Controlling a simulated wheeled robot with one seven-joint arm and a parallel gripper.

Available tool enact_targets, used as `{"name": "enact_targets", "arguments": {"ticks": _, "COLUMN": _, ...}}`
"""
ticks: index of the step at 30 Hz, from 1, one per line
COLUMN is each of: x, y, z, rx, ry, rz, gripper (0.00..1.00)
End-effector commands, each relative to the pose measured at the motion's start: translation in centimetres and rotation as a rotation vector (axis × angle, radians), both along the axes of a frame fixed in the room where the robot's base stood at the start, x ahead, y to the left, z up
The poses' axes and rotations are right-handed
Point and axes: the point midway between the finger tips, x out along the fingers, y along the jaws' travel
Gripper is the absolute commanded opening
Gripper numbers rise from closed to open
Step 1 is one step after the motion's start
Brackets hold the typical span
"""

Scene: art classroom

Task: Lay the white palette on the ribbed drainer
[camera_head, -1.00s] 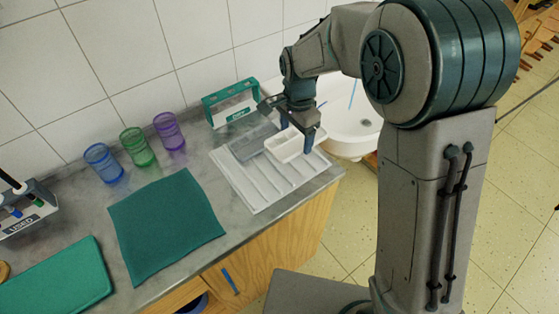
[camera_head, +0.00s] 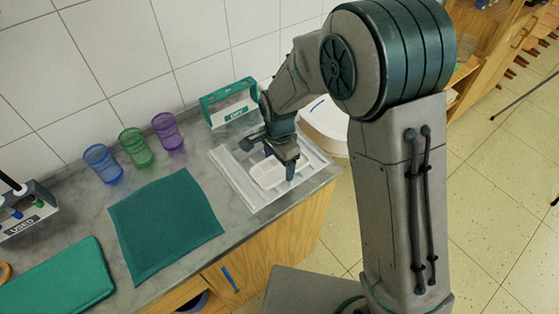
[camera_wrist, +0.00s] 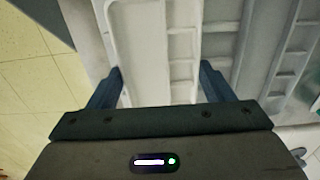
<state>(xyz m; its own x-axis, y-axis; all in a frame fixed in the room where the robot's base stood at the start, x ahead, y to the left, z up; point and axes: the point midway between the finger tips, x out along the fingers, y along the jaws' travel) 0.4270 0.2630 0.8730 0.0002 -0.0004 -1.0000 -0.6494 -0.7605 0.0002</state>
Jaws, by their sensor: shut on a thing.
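The white palette (camera_head: 268,174) has several shallow wells and is over the middle of the white ribbed drainer (camera_head: 240,191). It looks level and low, but I cannot tell whether its underside touches the ribs. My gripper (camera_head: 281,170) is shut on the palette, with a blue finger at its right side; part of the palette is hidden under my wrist. In the wrist view, the blue fingers of my gripper (camera_wrist: 160,85) straddle the palette (camera_wrist: 150,45), and the drainer (camera_wrist: 283,55) with its ribs shows to the right.
A green-ended caddy (camera_head: 230,101) stands behind the drainer, and a white basin (camera_head: 325,124) is at the right. Blue, green and purple cups (camera_head: 136,147) stand along the wall. A green cloth (camera_head: 165,225) lies left of the drainer. A rack marked USED (camera_head: 27,212) is far left.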

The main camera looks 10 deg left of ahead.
Motion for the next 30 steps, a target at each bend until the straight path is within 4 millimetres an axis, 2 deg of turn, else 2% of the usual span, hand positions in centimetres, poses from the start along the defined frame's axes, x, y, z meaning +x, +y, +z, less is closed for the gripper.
{"name": "enact_targets", "arguments": {"ticks": 2, "x": 0.0, "y": 0.0, "z": -0.4, "rx": 0.000, "ry": 0.000, "rz": 0.000, "gripper": 0.51}}
{"name": "enact_targets", "arguments": {"ticks": 3, "x": 0.0, "y": 0.0, "z": -0.3, "rx": 0.000, "ry": 0.000, "rz": 0.000, "gripper": 0.82}}
{"name": "enact_targets", "arguments": {"ticks": 5, "x": 0.0, "y": 0.0, "z": -0.2, "rx": 0.000, "ry": 0.000, "rz": 0.000, "gripper": 0.96}}
{"name": "enact_targets", "arguments": {"ticks": 13, "x": 0.0, "y": 0.0, "z": -0.2, "rx": 0.000, "ry": 0.000, "rz": 0.000, "gripper": 0.96}}
{"name": "enact_targets", "arguments": {"ticks": 17, "x": 0.0, "y": 0.0, "z": 0.5, "rx": 0.002, "ry": -0.001, "rz": 0.000, "gripper": 0.96}}
{"name": "enact_targets", "arguments": {"ticks": 20, "x": 0.1, "y": 0.1, "z": 1.9, "rx": 0.002, "ry": -0.003, "rz": 0.000, "gripper": 0.96}}
{"name": "enact_targets", "arguments": {"ticks": 30, "x": 0.1, "y": 0.0, "z": 9.2, "rx": 0.002, "ry": -0.003, "rz": 0.000, "gripper": 0.96}}
